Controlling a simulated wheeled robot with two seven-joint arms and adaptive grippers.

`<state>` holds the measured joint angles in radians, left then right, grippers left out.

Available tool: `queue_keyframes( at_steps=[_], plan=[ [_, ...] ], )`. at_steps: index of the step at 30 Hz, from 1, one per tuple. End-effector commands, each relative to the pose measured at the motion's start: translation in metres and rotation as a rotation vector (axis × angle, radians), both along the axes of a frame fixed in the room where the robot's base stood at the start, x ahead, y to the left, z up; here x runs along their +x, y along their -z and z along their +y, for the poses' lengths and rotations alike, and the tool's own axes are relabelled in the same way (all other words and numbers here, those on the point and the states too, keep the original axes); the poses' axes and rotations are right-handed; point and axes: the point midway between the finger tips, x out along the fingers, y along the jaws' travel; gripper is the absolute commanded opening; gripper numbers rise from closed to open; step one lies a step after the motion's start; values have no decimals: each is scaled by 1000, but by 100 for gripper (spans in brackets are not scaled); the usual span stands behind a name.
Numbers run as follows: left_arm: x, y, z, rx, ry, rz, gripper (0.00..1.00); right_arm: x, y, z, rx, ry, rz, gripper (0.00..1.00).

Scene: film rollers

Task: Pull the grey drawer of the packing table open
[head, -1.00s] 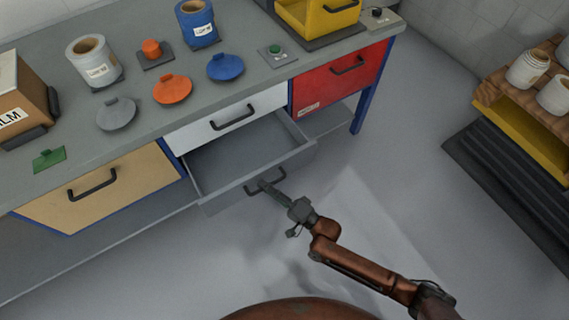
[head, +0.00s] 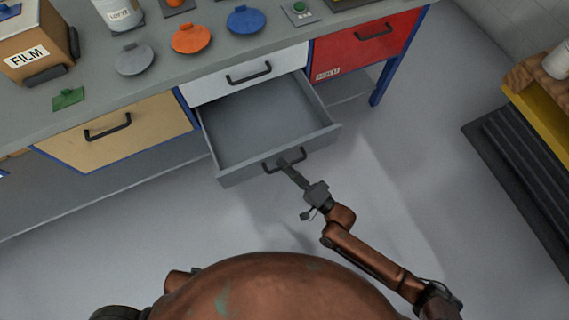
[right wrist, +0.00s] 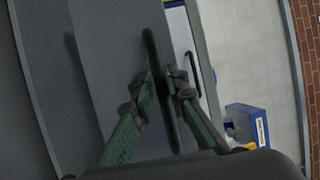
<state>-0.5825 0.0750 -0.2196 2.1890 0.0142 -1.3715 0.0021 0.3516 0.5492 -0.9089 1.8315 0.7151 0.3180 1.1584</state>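The grey drawer (head: 245,124) of the packing table (head: 92,77) stands far out below the white drawer, and its empty inside shows in the head view. Its dark bar handle (head: 268,167) is on the front panel. My right gripper (head: 289,169) is at this handle. In the right wrist view the handle (right wrist: 151,45) runs between the two green fingers of the gripper (right wrist: 162,85), which are closed around it. The grey drawer front (right wrist: 115,55) fills the left of that view. My left gripper is not in view.
Above are the closed white drawer (head: 215,88), a red drawer (head: 345,55) on the right and a tan drawer (head: 85,145) on the left. A film box (head: 30,55) and coloured lids stand on the tabletop. Dark mat (head: 520,170) lies at right. The floor between is clear.

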Motion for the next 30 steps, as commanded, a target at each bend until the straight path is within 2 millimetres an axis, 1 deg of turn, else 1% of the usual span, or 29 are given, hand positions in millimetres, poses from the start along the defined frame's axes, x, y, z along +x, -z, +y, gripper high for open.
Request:
queue_keyframes(
  at_steps=[8, 11, 14, 24, 30],
  plan=[
    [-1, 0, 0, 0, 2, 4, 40, 0, -1, 0, 1, 0, -1, 17],
    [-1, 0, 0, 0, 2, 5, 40, -3, 0, -4, 1, 0, -1, 17],
    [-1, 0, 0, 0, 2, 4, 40, -10, 4, -13, -2, 0, 1, 17],
    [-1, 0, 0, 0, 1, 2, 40, -52, 15, -67, -2, 0, 2, 17],
    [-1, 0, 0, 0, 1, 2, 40, -68, 19, -87, -1, 0, 0, 17]
  ],
)
